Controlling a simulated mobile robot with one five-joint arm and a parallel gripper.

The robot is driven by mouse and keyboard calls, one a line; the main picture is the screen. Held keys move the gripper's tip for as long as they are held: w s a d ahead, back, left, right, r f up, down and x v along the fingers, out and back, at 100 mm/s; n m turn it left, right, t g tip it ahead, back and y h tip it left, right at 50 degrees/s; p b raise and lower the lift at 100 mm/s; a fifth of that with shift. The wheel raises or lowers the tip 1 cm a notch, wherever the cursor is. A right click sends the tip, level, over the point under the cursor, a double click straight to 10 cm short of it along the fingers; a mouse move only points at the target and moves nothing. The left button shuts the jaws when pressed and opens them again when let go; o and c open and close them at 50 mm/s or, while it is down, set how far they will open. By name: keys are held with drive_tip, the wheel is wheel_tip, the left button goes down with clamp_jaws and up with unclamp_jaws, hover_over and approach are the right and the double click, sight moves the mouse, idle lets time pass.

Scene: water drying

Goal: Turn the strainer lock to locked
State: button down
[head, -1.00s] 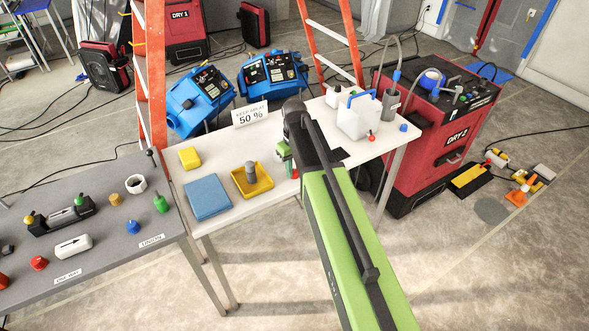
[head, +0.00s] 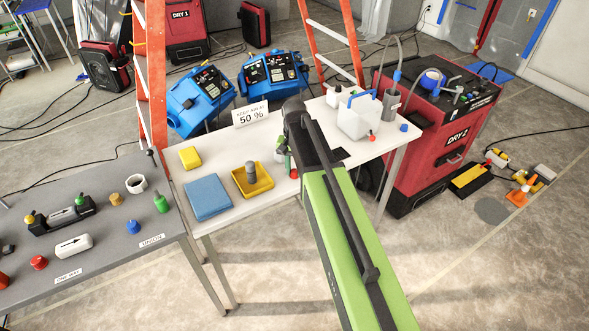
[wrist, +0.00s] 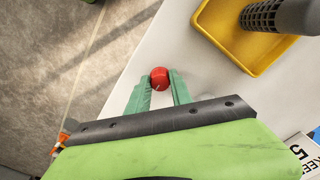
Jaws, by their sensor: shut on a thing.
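My gripper (wrist: 162,80) has green fingers on either side of a small red knob (wrist: 159,75) in the wrist view. It is shut on this knob, low over the white table. In the head view the red knob (head: 294,173) peeks out beside the wrist, and my arm hides most of the fingers. The grey strainer (head: 251,171) with a dark mesh stands in a yellow tray (head: 264,187), left of my gripper. In the wrist view the strainer (wrist: 265,15) shows at the top right, apart from the fingers. I cannot make out any lock marking.
A blue pad (head: 207,198) and a yellow sponge (head: 190,157) lie on the table's left. A humidity sign (head: 251,115) stands behind. A white jug (head: 358,120) stands right of my arm. The grey bench (head: 100,215) on the left holds several valve parts.

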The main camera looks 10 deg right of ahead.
sight(294, 171)
drive_tip(key=shift+m, duration=0.4)
drive_tip(key=c, duration=1.1)
unclamp_jaws()
drive_tip(key=shift+c, duration=0.2)
wheel_tip(294, 171, up, 17)
drive_tip(key=p, duration=1.7)
drive_tip(key=shift+r, duration=0.2)
drive_tip(key=shift+f, duration=0.1)
